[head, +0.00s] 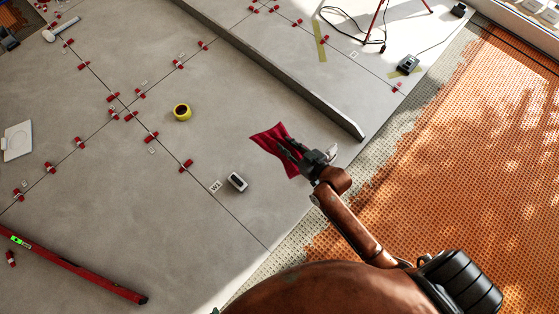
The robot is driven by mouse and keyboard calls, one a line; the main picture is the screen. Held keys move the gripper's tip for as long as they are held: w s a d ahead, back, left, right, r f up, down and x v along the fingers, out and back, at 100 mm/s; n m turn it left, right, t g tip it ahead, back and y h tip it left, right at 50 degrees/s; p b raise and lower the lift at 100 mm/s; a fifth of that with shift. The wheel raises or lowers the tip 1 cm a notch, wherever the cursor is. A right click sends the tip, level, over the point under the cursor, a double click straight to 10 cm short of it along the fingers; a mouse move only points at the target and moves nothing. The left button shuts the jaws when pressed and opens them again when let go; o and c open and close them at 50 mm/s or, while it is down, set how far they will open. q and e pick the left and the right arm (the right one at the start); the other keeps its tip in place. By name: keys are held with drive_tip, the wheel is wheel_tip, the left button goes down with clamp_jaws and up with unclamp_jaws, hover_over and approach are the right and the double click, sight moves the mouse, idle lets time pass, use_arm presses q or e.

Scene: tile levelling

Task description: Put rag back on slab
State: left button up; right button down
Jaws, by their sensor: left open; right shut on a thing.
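The red rag (267,140) hangs from my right gripper (289,150), which is shut on it. The rag is spread out to both sides of the fingers, and part of it is hidden behind them. It appears held above the grey slab (240,215), near the slab's edge by the bare floor; its exact height is hard to tell. My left gripper is not in view.
A yellow tape roll (182,112) and a small grey-white device (237,182) sit on the slab. Red levelling clips (186,166) line the joints. A long grey bar (290,83) lies beyond, a red level (75,267) at lower left. Orange matting (470,170) covers the right.

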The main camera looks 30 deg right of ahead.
drive_tip(key=shift+n+y, duration=0.6)
drive_tip(key=shift+y, duration=0.1)
drive_tip(key=s+a+f+b, duration=0.2)
drive_tip(key=s+f, duration=0.1)
drive_tip(key=f, duration=0.7)
drive_tip(key=s+a+f+b, duration=0.1)
drive_tip(key=s+a+f, duration=0.2)
drive_tip(key=f, duration=0.7)
drive_tip(key=s+a+f+b, duration=0.2)
drive_tip(key=s+a+f, duration=0.1)
drive_tip(key=f, duration=0.7)
drive_tip(key=shift+s+a+f+b, duration=0.1)
drive_tip(key=shift+s+f+b, duration=0.25)
drive_tip(key=shift+s, duration=0.25)
drive_tip(key=shift+f+b, duration=0.55)
use_arm(q)
wheel_tip(320, 180, down, 10)
drive_tip(key=a+t, duration=0.1)
drive_tip(key=t, duration=0.3)
drive_tip(key=shift+m+t+b, duration=0.3)
drive_tip(key=shift+m, duration=0.1)
use_arm(e)
drive_tip(key=shift+w+f, duration=0.1)
drive_tip(key=shift+f, duration=0.2)
use_arm(q)
drive_tip(key=shift+r, duration=0.2)
use_arm(e)
drive_tip(key=shift+f, duration=0.65)
drive_tip(key=c, duration=1.6)
unclamp_jaws()
